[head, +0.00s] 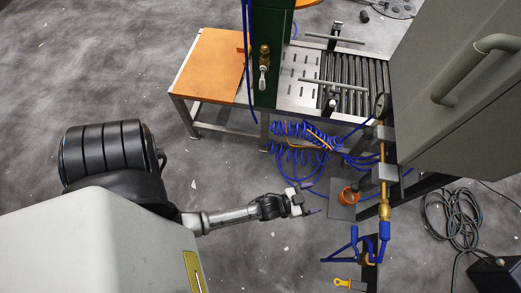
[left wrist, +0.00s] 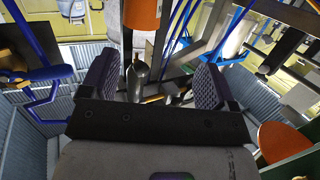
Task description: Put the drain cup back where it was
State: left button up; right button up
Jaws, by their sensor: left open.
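A small orange cup (head: 349,195), which looks like the drain cup, sits on a grey plate (head: 342,210) below the brass pipe fitting (head: 385,209). My left gripper (head: 308,202) is left of the cup, apart from it, with its jaws pointing right. In the left wrist view the two ribbed fingers (left wrist: 155,84) are spread with a gap between them and grip nothing. An orange piece (left wrist: 142,13) shows at the top of that view, beyond the fingers; I cannot tell if it is the cup. My right gripper is not in view.
A bench with an orange top (head: 207,65) and a roller section (head: 350,82) stands at the back. Blue coiled hoses (head: 298,145) hang under it. A large grey cabinet door (head: 455,85) is at right. Blue-handled valve parts (head: 362,242) stand near the cup. Open floor lies left.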

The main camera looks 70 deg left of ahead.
pick_arm(q)
jog(key=s+a+r+g+y, duration=0.1)
jog(key=s+a+r+g, duration=0.2)
jog(key=s+g, duration=0.3)
jog(key=shift+s+a+r+n+y, duration=0.15)
jog(key=shift+a+r+n+y, duration=0.2)
jog(key=shift+r, duration=0.2)
jog(key=shift+o, duration=0.5)
jog(key=s+r+m+g, duration=0.1)
jog(key=s+r+g, duration=0.5)
jog(key=s, duration=0.7)
jog(key=shift+r+g, duration=0.3)
jog(key=shift+r, duration=0.35)
